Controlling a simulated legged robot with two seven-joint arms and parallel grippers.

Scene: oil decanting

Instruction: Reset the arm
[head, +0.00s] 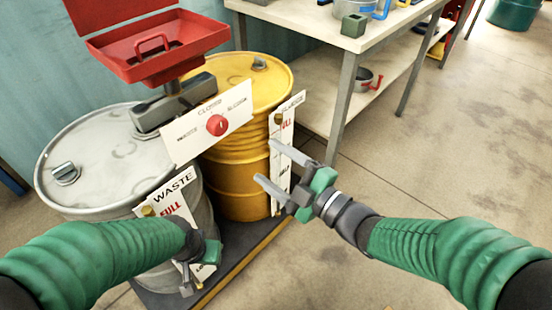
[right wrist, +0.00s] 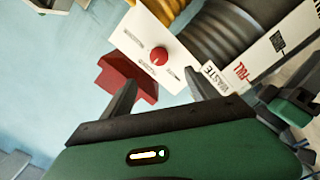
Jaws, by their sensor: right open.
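My right gripper (head: 265,165) is open and empty in the head view, in front of the yellow drum (head: 235,185) and its white gauge plate (head: 283,150). Its two fingers also show in the right wrist view (right wrist: 158,95), with nothing between them. My left gripper (head: 200,268) is low in front of the grey waste drum (head: 105,160), by the lower part of the WASTE gauge plate (head: 168,196). The left arm hides part of it, and its fingers do not show clearly.
A white panel with a red knob (head: 216,125) stands between the drums, below an open red funnel box (head: 150,50). A workbench (head: 300,22) with a lower shelf stands at the back right. The concrete floor (head: 450,150) at the right is clear.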

